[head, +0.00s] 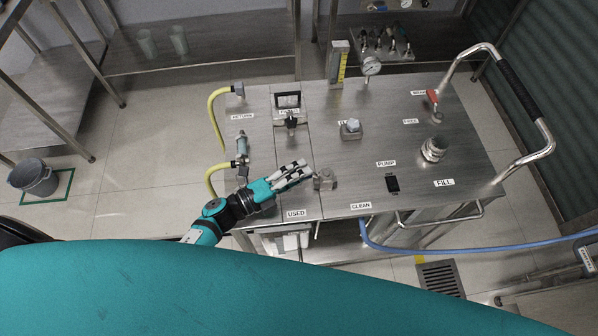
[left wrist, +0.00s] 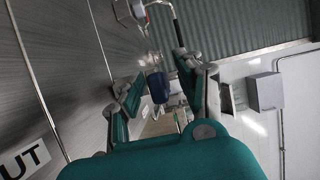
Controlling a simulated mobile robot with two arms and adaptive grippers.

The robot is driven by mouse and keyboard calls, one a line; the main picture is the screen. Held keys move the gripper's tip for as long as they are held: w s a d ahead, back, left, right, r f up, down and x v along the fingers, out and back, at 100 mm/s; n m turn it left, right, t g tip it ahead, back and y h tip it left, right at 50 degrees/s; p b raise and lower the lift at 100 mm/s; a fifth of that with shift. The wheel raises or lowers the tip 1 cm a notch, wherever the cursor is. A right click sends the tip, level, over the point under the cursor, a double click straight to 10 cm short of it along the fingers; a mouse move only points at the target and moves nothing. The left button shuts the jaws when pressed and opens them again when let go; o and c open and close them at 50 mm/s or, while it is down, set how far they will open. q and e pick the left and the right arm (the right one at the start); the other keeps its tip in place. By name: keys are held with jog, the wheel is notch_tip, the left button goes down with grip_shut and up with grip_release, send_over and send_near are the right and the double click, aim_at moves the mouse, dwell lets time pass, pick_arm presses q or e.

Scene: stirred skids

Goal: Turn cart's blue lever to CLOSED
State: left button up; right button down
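My left gripper (head: 306,172) reaches in low over the cart top (head: 390,150), close to a small metal valve block (head: 325,179) by the CLEAN label. In the left wrist view the two fingers of my left gripper (left wrist: 157,88) stand apart. A dark blue piece (left wrist: 158,86) shows in the gap between them. It looks like the blue lever, but I cannot tell whether the fingers touch it. In the head view no blue lever can be made out clearly at the valve block. My right gripper is not in view.
A red lever (head: 433,97), a FILL fitting (head: 433,149), a gauge (head: 371,65) and a square knob (head: 350,129) stand on the cart. A push handle (head: 518,90) is at its right end. A blue hose (head: 470,246) runs along the front. A bucket (head: 35,177) stands at left.

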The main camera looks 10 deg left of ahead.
pick_arm(q)
grip_shut()
